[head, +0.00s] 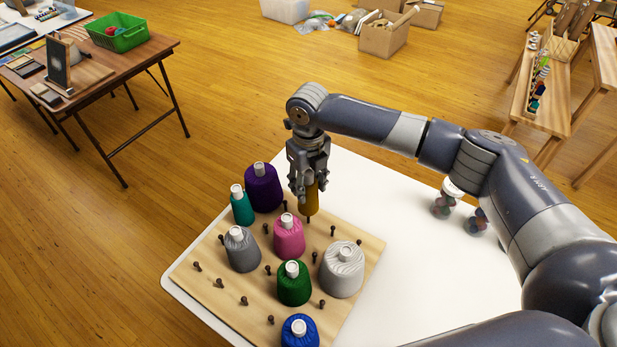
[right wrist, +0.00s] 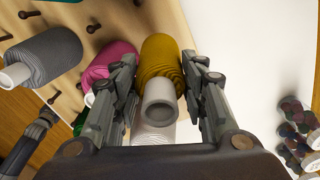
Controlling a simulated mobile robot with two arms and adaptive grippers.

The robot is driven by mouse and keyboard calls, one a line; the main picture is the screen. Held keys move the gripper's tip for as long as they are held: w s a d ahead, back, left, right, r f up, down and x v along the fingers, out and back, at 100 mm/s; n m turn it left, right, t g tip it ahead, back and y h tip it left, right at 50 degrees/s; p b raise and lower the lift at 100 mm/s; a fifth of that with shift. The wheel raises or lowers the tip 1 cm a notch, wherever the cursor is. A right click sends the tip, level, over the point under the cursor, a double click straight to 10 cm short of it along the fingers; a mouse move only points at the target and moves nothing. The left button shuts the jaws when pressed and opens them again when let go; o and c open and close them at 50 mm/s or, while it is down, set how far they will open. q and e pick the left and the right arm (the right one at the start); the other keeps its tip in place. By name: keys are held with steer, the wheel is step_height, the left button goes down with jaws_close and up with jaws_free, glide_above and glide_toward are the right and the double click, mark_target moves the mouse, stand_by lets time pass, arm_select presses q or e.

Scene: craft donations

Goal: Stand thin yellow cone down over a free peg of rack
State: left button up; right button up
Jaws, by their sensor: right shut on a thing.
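The thin yellow cone (head: 311,203) is held upright in my right gripper (head: 309,180), over the far part of the wooden rack (head: 215,293). In the right wrist view the yellow cone (right wrist: 160,62) sits between the two fingers (right wrist: 160,85), its pale tube end towards the camera. A dark peg (head: 308,218) shows just under the cone's lower end; I cannot tell whether the cone touches it. Several free pegs, such as one (head: 333,231) to the right, stand on the rack.
Purple (head: 263,188), teal (head: 241,208), grey (head: 242,250), pink (head: 289,237), green (head: 294,285), white (head: 343,270) and blue (head: 300,332) cones stand on the rack. Small dark-and-red items (head: 444,206) stand near my arm.

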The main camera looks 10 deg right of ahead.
mark_target(309, 201)
steer(key=shift+f, duration=0.45)
steer(key=shift+f, duration=0.1)
steer(key=shift+f+b, duration=1.5)
steer(key=shift+f, duration=1.2)
steer(key=shift+f, duration=0.2)
steer(key=o, duration=1.2)
steer(key=shift+c, duration=0.2)
